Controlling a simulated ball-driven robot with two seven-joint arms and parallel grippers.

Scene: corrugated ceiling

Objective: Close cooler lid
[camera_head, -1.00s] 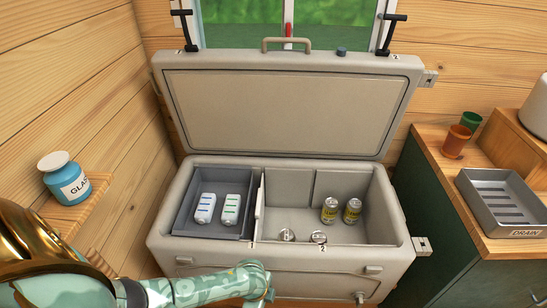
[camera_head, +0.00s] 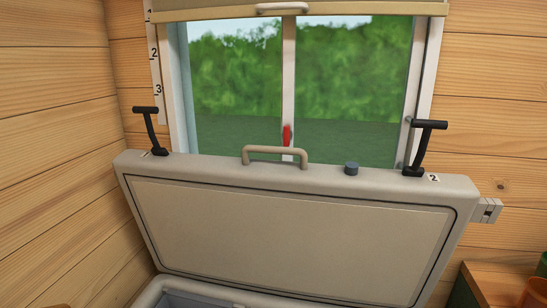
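The cooler lid (camera_head: 290,234) stands open and leans back toward the window wall. A beige handle (camera_head: 275,153) sits at the middle of its top edge. Two black T-shaped latches, left (camera_head: 150,130) and right (camera_head: 424,148), stick up from the lid's top corners. A dark round knob (camera_head: 351,168) sits right of the handle. Only the back rim of the cooler body (camera_head: 190,287) shows at the bottom; its contents are out of view. Neither of my grippers is in view.
A window (camera_head: 300,90) with a red catch (camera_head: 287,136) and a rolled blind (camera_head: 390,8) is behind the lid. Wood walls stand on both sides. A counter corner with an orange cup (camera_head: 536,292) shows at the lower right.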

